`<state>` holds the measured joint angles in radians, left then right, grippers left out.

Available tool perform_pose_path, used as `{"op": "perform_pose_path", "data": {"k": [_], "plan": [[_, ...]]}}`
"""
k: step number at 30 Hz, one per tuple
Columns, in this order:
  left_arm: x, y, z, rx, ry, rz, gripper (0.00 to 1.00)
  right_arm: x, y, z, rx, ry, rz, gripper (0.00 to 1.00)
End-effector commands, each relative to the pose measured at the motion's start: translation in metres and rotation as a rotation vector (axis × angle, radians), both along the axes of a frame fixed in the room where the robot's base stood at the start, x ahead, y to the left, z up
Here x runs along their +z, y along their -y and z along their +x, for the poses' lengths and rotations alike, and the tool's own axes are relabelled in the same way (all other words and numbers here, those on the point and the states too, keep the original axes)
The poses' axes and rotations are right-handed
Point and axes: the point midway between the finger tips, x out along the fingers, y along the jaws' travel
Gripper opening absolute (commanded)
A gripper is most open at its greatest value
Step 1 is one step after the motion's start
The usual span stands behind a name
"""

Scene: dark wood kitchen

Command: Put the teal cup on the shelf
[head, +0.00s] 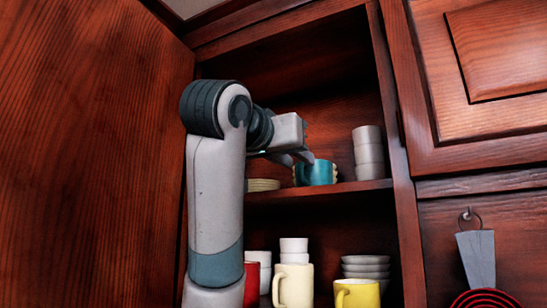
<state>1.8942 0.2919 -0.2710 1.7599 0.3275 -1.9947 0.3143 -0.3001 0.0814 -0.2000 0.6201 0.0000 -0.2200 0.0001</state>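The teal cup (319,174) is at the upper shelf (350,187) of the open cabinet, near its front edge. It looks upright; I cannot tell whether its base rests on the shelf. My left gripper (302,158) reaches in from the left, with its fingers at the upper left of the cup, overlapping its rim in the picture. Whether the fingers are closed on the cup is not clear at this size. My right gripper is out of view.
Stacked white cups (368,153) stand right of the teal cup, and stacked plates (263,184) lie to its left. The lower shelf holds a cream mug (294,286), a yellow mug (357,294), a red mug (251,284) and bowls (366,267). An open door (90,150) fills the left.

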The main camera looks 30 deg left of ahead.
Motion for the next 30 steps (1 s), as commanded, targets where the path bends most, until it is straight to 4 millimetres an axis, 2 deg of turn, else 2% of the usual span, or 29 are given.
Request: {"op": "perform_pose_path", "data": {"k": [1,15,22,30], "plan": [[-0.005,-0.001,-0.007,0.002,0.004,0.001,0.27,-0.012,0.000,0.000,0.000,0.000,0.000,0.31],[-0.005,0.002,-0.062,0.003,0.002,-0.001,0.27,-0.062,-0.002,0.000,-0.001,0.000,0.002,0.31],[-0.003,0.004,-0.083,0.001,0.001,0.001,0.27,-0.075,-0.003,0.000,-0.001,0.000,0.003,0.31],[-0.001,0.005,-0.091,0.001,-0.001,-0.001,0.27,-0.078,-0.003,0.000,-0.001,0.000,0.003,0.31]]}}
